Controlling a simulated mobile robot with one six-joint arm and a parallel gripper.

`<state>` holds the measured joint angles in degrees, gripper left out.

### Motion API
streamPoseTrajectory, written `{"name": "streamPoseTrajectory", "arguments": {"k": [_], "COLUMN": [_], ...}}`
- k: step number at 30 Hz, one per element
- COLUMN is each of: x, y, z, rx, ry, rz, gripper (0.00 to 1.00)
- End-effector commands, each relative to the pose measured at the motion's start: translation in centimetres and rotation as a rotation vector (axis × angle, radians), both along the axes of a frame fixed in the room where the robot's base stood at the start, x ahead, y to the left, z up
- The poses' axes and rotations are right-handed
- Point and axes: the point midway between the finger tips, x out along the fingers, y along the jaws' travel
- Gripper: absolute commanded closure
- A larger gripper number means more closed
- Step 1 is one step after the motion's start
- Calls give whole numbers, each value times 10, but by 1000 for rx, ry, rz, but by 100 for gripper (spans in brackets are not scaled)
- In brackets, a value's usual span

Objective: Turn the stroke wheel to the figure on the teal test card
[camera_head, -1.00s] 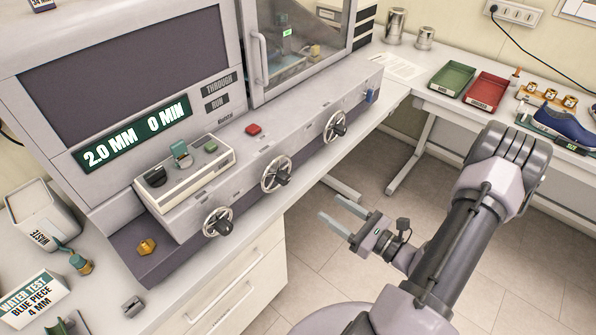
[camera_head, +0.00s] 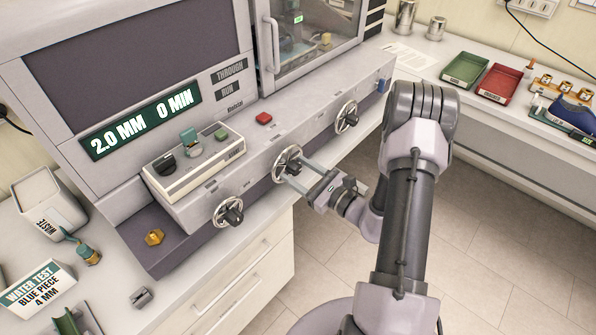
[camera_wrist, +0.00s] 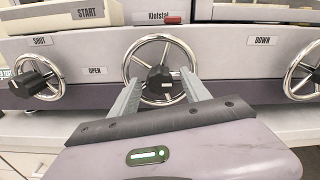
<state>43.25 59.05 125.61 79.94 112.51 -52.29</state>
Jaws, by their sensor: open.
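The white test card with a teal band (camera_head: 38,287) lies at the lower left and reads WATER TEST, BLUE PIECE, 4 MM. The machine's display (camera_head: 140,124) reads 2.0 MM and 0 MIN. Three spoked handwheels sit along the machine's front; no label I can read names the stroke wheel. My gripper (camera_head: 293,171) is open at the middle wheel (camera_head: 279,156). In the wrist view, its fingers (camera_wrist: 160,84) reach either side of the dark hub knob (camera_wrist: 158,84), inside the wheel's rim (camera_wrist: 160,38). Contact cannot be told.
The left wheel (camera_head: 228,212) and right wheel (camera_head: 346,117) flank the middle one. A control box (camera_head: 195,165) and red button (camera_head: 264,118) sit above. Green (camera_head: 466,70) and red (camera_head: 499,83) trays stand on the right-hand bench. Floor before the machine is open.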

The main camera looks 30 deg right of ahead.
Motion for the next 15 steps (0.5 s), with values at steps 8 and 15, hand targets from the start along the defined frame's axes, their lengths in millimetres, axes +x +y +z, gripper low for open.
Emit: {"name": "streamPoseTrajectory", "arguments": {"k": [8,15], "x": [1,1], "y": [0,0], "z": [0,0], "rx": [0,0], "ry": [0,0], "rz": [0,0], "gripper": [51,98]}}
